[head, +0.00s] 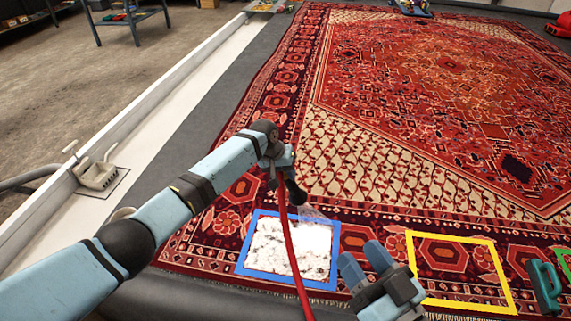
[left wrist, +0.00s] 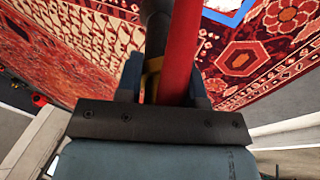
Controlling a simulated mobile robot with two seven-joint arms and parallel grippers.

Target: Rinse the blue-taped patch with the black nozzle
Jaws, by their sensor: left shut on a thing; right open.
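My left gripper (head: 284,170) is shut on the black nozzle (head: 297,193), whose tip points down toward the rug. A red hose (head: 287,235) hangs from it across the blue-taped patch (head: 240,268). In the left wrist view the nozzle (left wrist: 155,35) and the hose (left wrist: 183,45) run between the fingers. A faint pale spray shows beside the tip, above the patch's upper edge. White foam with dark specks (head: 268,243) covers most of the patch inside the tape. My right gripper (head: 365,262) is open and empty, just right of the patch.
A yellow-taped patch (head: 408,250) of bare rug (head: 400,130) lies to the right. A teal-handled tool (head: 545,287) rests near the right edge, beside a strip of green tape (head: 564,262). A drain fitting (head: 97,175) sits in the pale channel at left.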

